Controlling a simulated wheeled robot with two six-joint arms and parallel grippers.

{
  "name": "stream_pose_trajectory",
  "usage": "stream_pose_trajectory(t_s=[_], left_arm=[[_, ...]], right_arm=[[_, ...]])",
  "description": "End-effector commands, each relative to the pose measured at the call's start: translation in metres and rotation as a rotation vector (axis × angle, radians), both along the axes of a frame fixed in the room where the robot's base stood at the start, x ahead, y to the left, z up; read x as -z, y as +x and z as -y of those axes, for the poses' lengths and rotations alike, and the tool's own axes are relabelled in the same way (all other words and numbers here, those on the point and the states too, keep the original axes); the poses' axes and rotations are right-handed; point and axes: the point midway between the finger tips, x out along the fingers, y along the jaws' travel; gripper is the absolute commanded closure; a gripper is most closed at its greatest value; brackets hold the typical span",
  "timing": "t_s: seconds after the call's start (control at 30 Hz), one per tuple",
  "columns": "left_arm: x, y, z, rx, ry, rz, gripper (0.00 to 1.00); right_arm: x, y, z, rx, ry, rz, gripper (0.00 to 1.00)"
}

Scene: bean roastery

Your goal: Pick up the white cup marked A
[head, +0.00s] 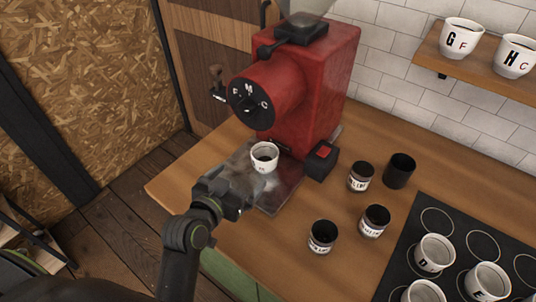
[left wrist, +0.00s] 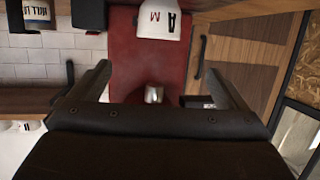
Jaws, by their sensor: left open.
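The white cup (head: 264,158) with a dark inside stands upright on a metal plate in front of the red machine. Its marking is too small to read in the head view. In the left wrist view the white cup (left wrist: 158,18) shows a black A and a red M, upside down at the top edge, partly cut off. My left gripper (head: 238,192) is open and empty, just to the lower left of the cup. In the left wrist view its fingers (left wrist: 158,70) stand wide apart, with the cup beyond them. My right gripper is not in view.
The red machine (head: 315,85) rises behind the cup, with a small black box (head: 321,160) at its foot. Several dark cups, one of them here (head: 323,237), stand on the wooden counter (head: 290,225) to the right. More white cups stand on a black tray (head: 404,270) and a shelf (head: 480,72).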

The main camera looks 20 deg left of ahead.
Motion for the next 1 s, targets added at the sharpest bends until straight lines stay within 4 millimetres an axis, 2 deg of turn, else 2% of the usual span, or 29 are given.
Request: stream_pose_trajectory(t_s=[0.1,0.23,0.37,0.53,0.63,0.87,1.0], left_arm=[[0.004,0.021,0.003,0.002,0.002,0.000,0.04],[0.011,0.041,0.006,0.002,0.002,-0.002,0.04],[0.017,0.061,0.010,0.003,0.002,-0.002,0.04],[0.024,0.083,0.013,0.001,0.002,-0.001,0.04],[0.028,0.092,0.014,0.001,0.002,-0.003,0.04],[0.031,0.100,0.016,0.000,0.000,-0.003,0.04],[0.034,0.112,0.019,0.001,0.001,-0.004,0.04]], right_arm=[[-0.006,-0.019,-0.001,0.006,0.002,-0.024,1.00],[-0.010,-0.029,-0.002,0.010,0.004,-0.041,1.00],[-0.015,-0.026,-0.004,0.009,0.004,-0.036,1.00],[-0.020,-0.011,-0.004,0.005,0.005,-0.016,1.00],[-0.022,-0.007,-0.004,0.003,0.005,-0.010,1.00],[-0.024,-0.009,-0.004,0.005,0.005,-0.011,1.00],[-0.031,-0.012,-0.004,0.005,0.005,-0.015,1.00]])
